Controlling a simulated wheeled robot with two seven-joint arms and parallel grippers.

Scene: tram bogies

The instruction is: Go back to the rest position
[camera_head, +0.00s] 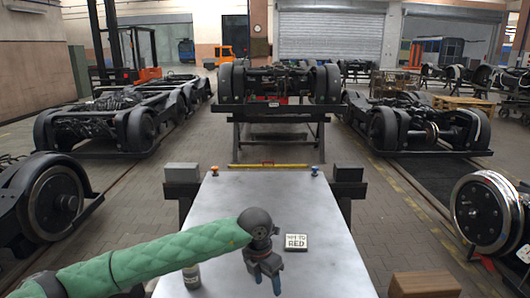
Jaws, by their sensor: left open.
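My left arm comes in from the left in a green padded sleeve and reaches over the grey table (330,262). My left gripper (267,280) points down over the near part of the table, with its two blue-tipped fingers apart and nothing seen between them. A small sign (296,241) with black lettering, its last word RED, lies on the table just right of and beyond the gripper. A small bottle (191,276) stands left of the gripper, partly hidden by my arm. My right gripper is not in view.
An orange knob (215,171) and a blue knob (315,170) sit at the table's far edge, near a yellow bar (268,166). A brown block (425,285) is at the lower right. A bogie (280,85) on a stand is beyond; others flank it. The table's middle is clear.

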